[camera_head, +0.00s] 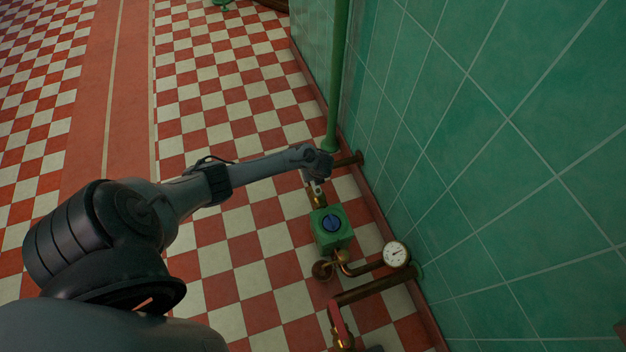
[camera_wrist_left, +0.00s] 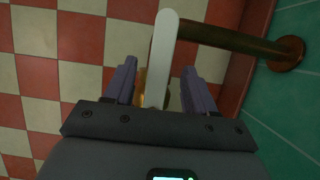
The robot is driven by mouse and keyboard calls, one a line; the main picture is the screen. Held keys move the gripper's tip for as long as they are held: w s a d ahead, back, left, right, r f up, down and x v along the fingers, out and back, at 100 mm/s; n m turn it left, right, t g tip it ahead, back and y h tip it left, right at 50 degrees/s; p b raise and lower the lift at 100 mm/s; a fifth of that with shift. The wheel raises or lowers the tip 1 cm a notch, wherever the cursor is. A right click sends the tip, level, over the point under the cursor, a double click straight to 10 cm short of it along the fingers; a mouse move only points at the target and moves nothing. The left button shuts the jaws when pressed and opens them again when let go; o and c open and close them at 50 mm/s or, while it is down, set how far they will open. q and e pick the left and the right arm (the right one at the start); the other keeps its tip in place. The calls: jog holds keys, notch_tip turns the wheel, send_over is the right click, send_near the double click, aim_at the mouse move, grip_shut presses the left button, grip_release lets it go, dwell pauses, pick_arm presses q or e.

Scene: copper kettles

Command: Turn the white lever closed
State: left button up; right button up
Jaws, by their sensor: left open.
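The white lever (camera_wrist_left: 163,48) shows in the left wrist view as a long, rounded bar. It stands between the two fingers of my left gripper (camera_wrist_left: 159,68) and reaches past their tips. The fingers are open, with a visible gap on either side of the lever. A bit of brass (camera_wrist_left: 141,84) shows beside the lever's lower part. In the head view my left gripper (camera_head: 316,182) is above the brass fitting (camera_head: 317,198) by the green box; my wrist hides most of the lever there. My right gripper is not in view.
A copper pipe (camera_wrist_left: 230,38) runs beside the lever to the green tiled wall (camera_head: 500,130). Close by stand a green box (camera_head: 332,228) with a blue round top, a dial gauge (camera_head: 396,254), a red handle (camera_head: 337,318) and a green vertical pipe (camera_head: 338,80). The checkered floor to the left is clear.

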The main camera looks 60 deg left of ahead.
pick_arm(q)
jog(key=shift+b+x, duration=0.4)
jog(key=shift+x, duration=0.4)
jog(key=shift+a, duration=0.15)
jog(key=shift+c, duration=0.4)
grip_shut()
jog(key=shift+r, duration=0.1)
